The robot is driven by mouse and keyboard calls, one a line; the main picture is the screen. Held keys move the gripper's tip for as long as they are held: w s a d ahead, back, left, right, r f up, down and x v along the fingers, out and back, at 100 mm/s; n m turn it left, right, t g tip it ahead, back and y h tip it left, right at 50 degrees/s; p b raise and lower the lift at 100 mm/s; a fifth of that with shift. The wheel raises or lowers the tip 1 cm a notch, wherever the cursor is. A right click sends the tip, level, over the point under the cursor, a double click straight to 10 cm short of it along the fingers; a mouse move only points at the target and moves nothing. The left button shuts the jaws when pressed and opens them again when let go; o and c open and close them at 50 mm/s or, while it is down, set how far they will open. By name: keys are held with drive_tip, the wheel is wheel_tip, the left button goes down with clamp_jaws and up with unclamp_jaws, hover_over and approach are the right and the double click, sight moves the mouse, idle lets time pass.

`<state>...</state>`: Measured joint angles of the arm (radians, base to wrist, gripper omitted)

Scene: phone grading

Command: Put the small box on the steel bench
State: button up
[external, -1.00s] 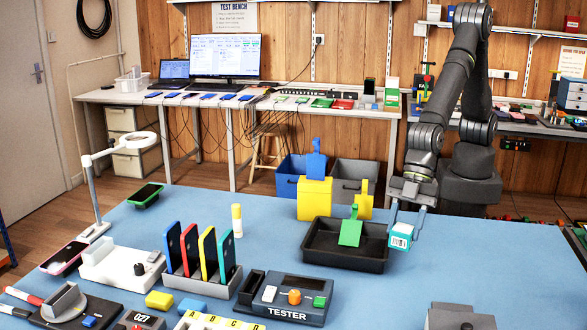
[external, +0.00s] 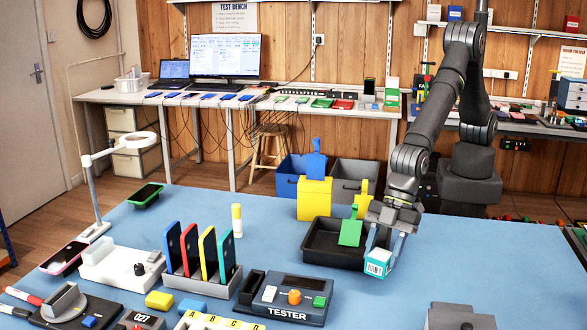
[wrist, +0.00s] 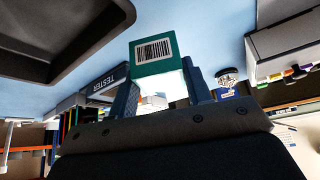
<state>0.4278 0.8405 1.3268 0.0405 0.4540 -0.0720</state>
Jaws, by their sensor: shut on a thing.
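The small box (external: 378,262) is teal and white with a barcode label. It is held between the fingers of my gripper (external: 384,252), at the right edge of the black tray. The wrist view shows the box (wrist: 155,52) between the two blue-grey fingertips (wrist: 160,80), its teal barcode face toward the camera. I cannot tell whether the box touches the blue tabletop below. Two benches stand at the back, a left one with monitors (external: 310,109) and a right one (external: 535,130); I cannot tell which is the steel bench.
The black tray (external: 325,262) holds a green paddle-like piece (external: 350,232). A yellow block (external: 314,198) stands behind it. A tester (external: 285,297) and a rack of phones (external: 205,283) lie left. A grey fixture (external: 457,317) is at front right. The blue tabletop (external: 490,260) is clear on the right.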

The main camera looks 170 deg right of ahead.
sight(382, 270)
drive_tip(key=shift+w+a+f, duration=0.25)
drive_tip(key=shift+w+f, duration=0.05)
drive_tip(key=shift+f, duration=1.9)
drive_tip(key=shift+f, duration=0.1)
drive_tip(key=o, duration=1)
drive_tip(key=v, duration=1.1)
drive_tip(key=shift+r, duration=0.35)
drive_tip(key=shift+s+a+r, duration=0.15)
drive_tip(key=shift+s+r, duration=0.05)
drive_tip(key=shift+s, duration=0.05)
drive_tip(key=shift+c, duration=1.2)
